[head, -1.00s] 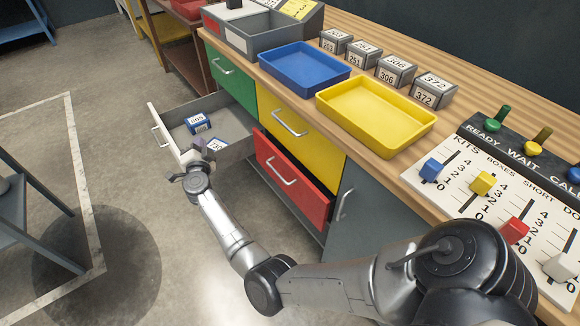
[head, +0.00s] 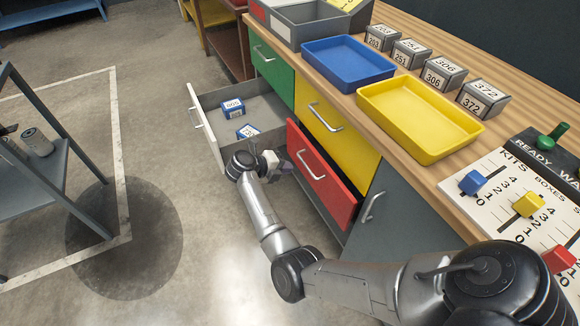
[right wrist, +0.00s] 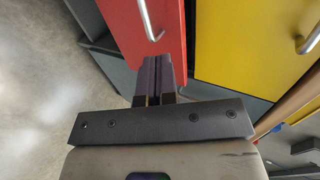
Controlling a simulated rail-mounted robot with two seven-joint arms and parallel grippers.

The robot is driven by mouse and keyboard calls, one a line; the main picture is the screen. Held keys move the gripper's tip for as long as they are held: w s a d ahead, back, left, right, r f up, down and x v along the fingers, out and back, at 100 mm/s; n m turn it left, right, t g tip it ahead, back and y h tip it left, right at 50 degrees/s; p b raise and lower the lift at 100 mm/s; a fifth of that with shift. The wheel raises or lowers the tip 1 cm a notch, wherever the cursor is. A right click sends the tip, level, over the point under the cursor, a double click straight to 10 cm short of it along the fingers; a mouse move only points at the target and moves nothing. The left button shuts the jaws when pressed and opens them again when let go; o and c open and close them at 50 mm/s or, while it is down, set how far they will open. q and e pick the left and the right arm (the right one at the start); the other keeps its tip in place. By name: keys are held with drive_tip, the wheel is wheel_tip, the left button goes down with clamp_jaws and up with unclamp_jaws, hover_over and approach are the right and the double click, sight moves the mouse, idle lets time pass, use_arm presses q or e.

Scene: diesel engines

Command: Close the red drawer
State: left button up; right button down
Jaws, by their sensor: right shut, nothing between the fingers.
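The red drawer (head: 322,178) is in the bench front, below the yellow drawer front (head: 335,125). It stands a little way out from the bench, and its metal bar handle (head: 311,166) faces out. In the right wrist view the red front (right wrist: 168,32) fills the top middle with its handle (right wrist: 149,22). My right gripper (head: 281,163) is shut and empty, just left of the red front. In the right wrist view its dark fingers (right wrist: 158,72) point at the lower edge of the red front; I cannot tell whether they touch. My left gripper is not in view.
A white-fronted drawer (head: 207,132) is pulled far out left of my right gripper, with two blue boxes inside. The green drawer (head: 271,73) is shut. Blue (head: 347,62) and yellow (head: 420,118) trays sit on the bench. Floor at left is open near a grey rack (head: 40,185).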

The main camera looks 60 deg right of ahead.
sight(320, 163)
drive_tip(key=b+x, duration=0.1)
drive_tip(key=x, duration=0.2)
drive_tip(key=b+x, duration=0.1)
drive_tip(key=x, duration=0.2)
drive_tip(key=r+b+x, duration=0.1)
drive_tip(key=b+x, duration=0.1)
drive_tip(key=x, duration=0.2)
drive_tip(key=shift+s+d, duration=0.15)
drive_tip(key=shift+d, duration=0.05)
drive_tip(key=shift+s+d, duration=0.3)
drive_tip(key=shift+d, duration=0.3)
drive_tip(key=shift+s+d+r+b, duration=0.1)
drive_tip(key=shift+d+b, duration=0.05)
drive_tip(key=shift+b, duration=0.15)
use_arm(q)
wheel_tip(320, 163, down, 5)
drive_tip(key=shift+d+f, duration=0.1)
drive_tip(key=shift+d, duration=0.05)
